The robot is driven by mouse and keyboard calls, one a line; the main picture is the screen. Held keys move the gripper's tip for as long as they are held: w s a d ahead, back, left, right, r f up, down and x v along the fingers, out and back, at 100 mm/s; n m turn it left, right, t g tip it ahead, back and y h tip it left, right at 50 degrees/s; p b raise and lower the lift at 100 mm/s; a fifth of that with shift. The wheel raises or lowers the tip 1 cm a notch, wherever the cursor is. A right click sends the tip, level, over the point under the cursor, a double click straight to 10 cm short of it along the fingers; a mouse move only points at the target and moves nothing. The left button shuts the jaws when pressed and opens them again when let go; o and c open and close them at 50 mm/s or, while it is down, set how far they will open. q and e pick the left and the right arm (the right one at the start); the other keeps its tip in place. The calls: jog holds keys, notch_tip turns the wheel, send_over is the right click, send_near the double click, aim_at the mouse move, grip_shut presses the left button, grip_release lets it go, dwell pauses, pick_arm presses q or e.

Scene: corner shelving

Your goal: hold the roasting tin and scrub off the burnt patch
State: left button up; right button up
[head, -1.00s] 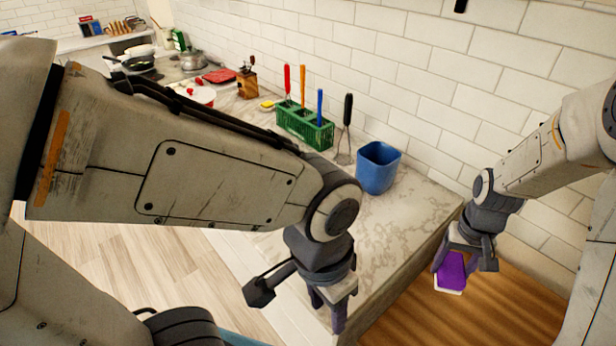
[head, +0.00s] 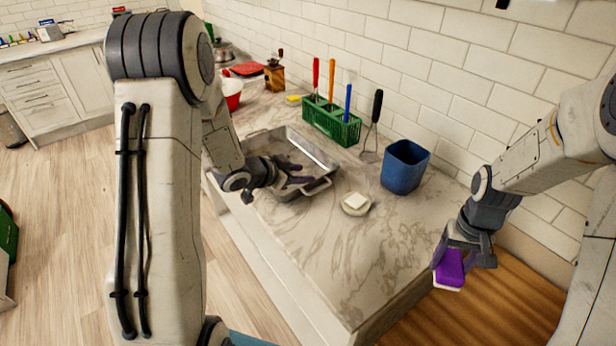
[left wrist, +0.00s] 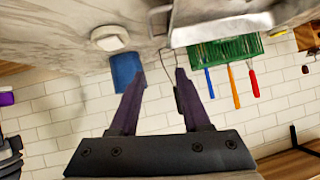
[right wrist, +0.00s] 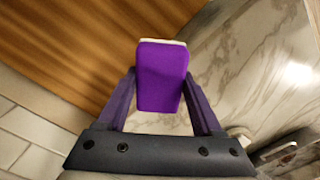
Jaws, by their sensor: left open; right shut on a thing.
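The metal roasting tin (head: 312,152) sits on the marble counter (head: 335,262), with a handle at its near end. A burnt patch is not clearly seen; the arm and gripper cover part of the tin. My left gripper (head: 297,181) is open at the near end, close to the handle. In the left wrist view the tin (left wrist: 225,30) and handle lie just beyond the open fingers (left wrist: 160,75). My right gripper (head: 463,258) is shut on a purple sponge (head: 450,270) with a white underside, right of the counter. The sponge also shows in the right wrist view (right wrist: 162,72).
A small dish (head: 350,211) with a white block stands right of the tin. A blue bin (head: 405,167) and a green rack (head: 330,122) of coloured-handled tools stand along the tiled wall. The counter's front is clear.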

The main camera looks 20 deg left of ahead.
jog(key=shift+f, duration=0.25)
pick_arm(q)
jog(key=w+d+f+b, duration=0.1)
jog(key=w+f, duration=0.1)
jog(key=w+d+f+h+b, duration=0.1)
jog(key=w+b, duration=0.1)
jog(key=w, duration=0.1)
jog(key=w+d+f+t+h+b, duration=0.1)
jog(key=w+f, duration=0.1)
jog(key=shift+w+f+b, duration=0.15)
jog(key=shift+f+b, duration=0.2)
jog(key=shift+b, duration=0.05)
pick_arm(e)
notch_tip(320, 180, down, 4)
jog(key=shift+f, duration=0.15)
pick_arm(q)
jog(key=shift+w+d+f, duration=0.1)
jog(key=shift+w+d, duration=0.2)
jog(key=shift+w, duration=0.1)
pick_arm(e)
jog(key=shift+f, duration=0.1)
pick_arm(q)
grip_shut()
